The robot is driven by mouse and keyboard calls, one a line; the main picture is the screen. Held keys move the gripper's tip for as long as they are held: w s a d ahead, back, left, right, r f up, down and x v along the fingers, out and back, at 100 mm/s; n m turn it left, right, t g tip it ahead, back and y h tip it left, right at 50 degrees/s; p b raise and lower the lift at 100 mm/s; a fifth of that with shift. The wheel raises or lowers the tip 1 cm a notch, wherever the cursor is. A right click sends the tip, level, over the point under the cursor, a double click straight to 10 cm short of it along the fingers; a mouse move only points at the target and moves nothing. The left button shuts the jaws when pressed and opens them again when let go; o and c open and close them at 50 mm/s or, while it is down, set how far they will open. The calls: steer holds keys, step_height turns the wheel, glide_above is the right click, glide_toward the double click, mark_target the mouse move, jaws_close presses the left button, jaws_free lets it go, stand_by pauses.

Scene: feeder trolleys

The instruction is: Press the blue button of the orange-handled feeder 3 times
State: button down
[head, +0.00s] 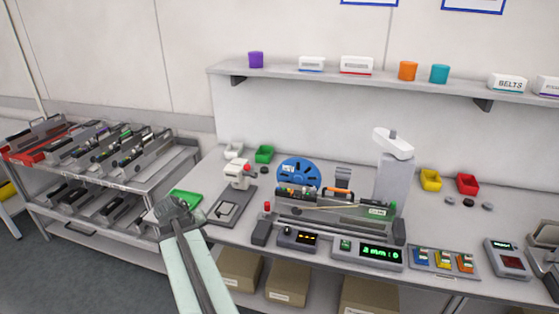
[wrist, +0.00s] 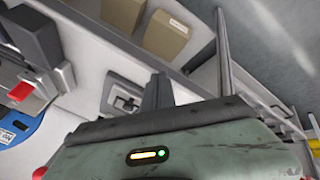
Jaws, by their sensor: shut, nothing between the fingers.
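A feeder (head: 318,196) with a thin orange bar, which looks like its handle, sits in a grey fixture (head: 325,222) on the bench, beside a blue reel (head: 298,172). I cannot make out its blue button. The blue reel also shows at the left edge of the wrist view (wrist: 20,134). My gripper (head: 172,207) is shut and empty, to the left of the feeder and apart from it, near the bench's left end. Its dark fingers show in the wrist view (wrist: 157,88).
A trolley (head: 170,168) with several feeders stands at the left. A green tray (head: 186,198) is by my gripper, and a white hand press (head: 238,176) stands between it and the feeder. A display box (head: 367,254) fronts the fixture. A shelf (head: 290,76) runs above.

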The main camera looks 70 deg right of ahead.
steer(key=s+d+r+m+g+h+p, duration=0.1)
steer(key=s+d+r+p, duration=0.4)
steer(key=r, duration=0.2)
steer(key=s+d+r+m+h+p, duration=0.1)
steer(key=s+d+r+p, duration=0.35)
steer(key=d+r, duration=0.2)
step_height(320, 180, up, 11)
steer(key=m+g+p, duration=0.2)
steer(key=p, duration=0.7)
glide_above(277, 190)
steer(key=shift+a+h+b, duration=0.1)
steer(key=shift+h+b, duration=0.25)
steer(key=shift+h, duration=0.05)
step_height(277, 190, down, 9)
steer(key=b, duration=0.9)
steer(key=shift+r, duration=0.1)
steer(key=shift+f+b, duration=0.3)
steer(key=shift+f, duration=0.05)
